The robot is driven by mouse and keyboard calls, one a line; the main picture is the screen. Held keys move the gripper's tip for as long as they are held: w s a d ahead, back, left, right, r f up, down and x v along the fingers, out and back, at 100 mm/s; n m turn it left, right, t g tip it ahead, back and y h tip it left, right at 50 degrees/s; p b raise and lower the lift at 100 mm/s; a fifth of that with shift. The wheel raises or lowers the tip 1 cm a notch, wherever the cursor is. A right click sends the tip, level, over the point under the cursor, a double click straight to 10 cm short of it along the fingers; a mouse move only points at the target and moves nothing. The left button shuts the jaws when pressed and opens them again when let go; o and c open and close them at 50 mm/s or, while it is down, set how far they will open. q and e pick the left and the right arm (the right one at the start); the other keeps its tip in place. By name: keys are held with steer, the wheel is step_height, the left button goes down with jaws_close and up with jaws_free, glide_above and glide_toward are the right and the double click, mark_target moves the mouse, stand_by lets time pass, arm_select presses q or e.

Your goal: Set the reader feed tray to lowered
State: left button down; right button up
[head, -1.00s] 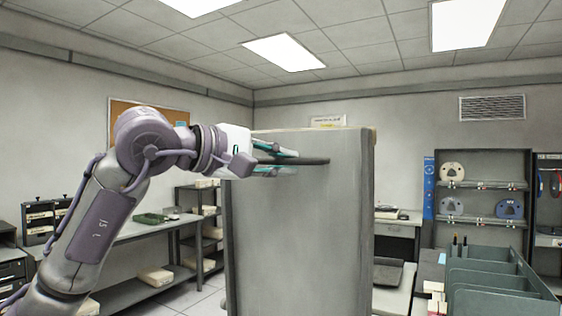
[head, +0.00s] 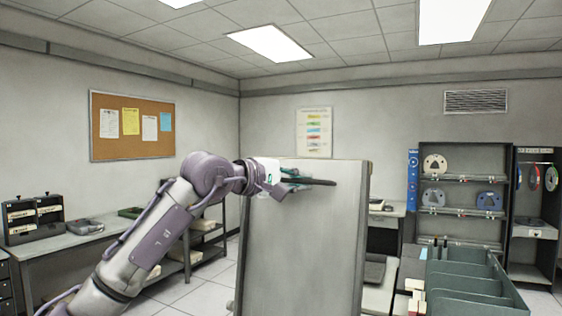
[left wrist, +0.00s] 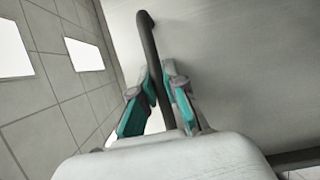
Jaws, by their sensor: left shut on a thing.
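A large plain grey panel (head: 305,245), which looks like the reader feed tray, stands steeply raised in the middle of the head view. A dark bar handle (head: 320,182) sticks out near its upper edge. My left gripper (head: 287,181) is at this handle, coming from the left, and is shut on it. In the left wrist view the handle (left wrist: 149,45) runs between the two teal-padded fingers (left wrist: 160,88), with the panel face (left wrist: 235,70) close behind. The panel hides the rest of the reader. My right gripper is not in view.
A green divided card bin (head: 470,285) stands at the lower right. Shelves with reels (head: 462,205) stand at the back right. A bench (head: 90,238) with boxes runs along the left wall. Clear floor (head: 200,290) shows left of the panel.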

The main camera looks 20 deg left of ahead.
arm_select(q)
steer(key=w+d+f+p, duration=0.1)
steer(key=w+p, duration=0.3)
steer(key=w, duration=0.3)
steer(key=w+d+f+p, duration=0.2)
steer(key=w+p, duration=0.2)
steer(key=w, duration=0.4)
steer(key=shift+w+f, duration=0.2)
steer(key=shift+f, duration=0.1)
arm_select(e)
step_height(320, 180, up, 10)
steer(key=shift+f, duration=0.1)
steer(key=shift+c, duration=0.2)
